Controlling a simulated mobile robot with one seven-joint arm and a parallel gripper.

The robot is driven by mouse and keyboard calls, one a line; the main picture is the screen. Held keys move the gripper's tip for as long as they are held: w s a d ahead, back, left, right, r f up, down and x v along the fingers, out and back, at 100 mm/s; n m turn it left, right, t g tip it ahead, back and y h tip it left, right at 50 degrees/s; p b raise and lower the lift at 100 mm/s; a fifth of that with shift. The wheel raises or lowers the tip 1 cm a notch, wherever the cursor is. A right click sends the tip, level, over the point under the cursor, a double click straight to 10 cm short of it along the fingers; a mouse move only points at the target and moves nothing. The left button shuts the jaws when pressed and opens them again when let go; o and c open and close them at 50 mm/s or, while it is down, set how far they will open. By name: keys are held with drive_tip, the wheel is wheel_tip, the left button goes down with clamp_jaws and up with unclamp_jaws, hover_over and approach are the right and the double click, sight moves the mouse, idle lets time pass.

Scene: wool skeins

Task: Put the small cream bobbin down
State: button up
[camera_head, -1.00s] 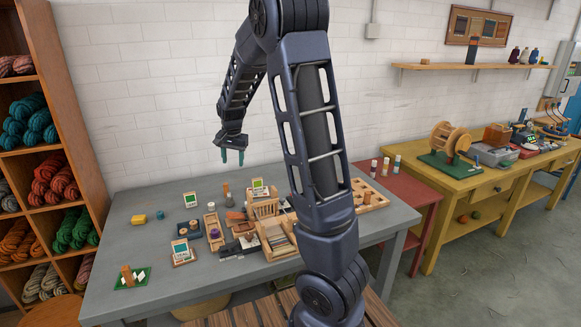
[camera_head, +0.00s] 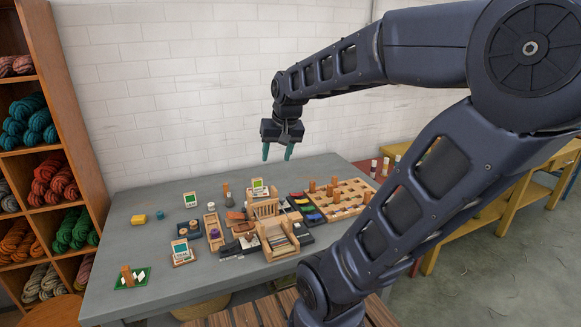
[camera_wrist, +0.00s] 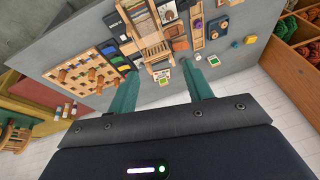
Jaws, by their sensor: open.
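My gripper (camera_head: 278,152) is open, with its two teal fingers apart above the back part of the grey table (camera_head: 110,225). In the wrist view the fingers (camera_wrist: 163,72) have nothing between them. I cannot pick out the small cream bobbin with certainty. Small spool-like pieces stand on a dark holder (camera_head: 189,231) at the table's left middle, too small to tell apart. A wooden peg tray (camera_head: 371,181) with several brown pegs and small pieces lies at the right; it shows at the left of the wrist view (camera_wrist: 60,72).
A yellow block (camera_head: 138,219) and a green board (camera_head: 132,279) lie at the left. A yarn shelf (camera_head: 75,130) stands at the far left. The table's left part has bare room.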

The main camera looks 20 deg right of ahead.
drive_tip(key=s+n, duration=0.1)
drive_tip(key=s, duration=0.7)
drive_tip(key=shift+d+f+t+h, duration=0.4)
drive_tip(key=shift+s, duration=0.1)
idle(0.6)
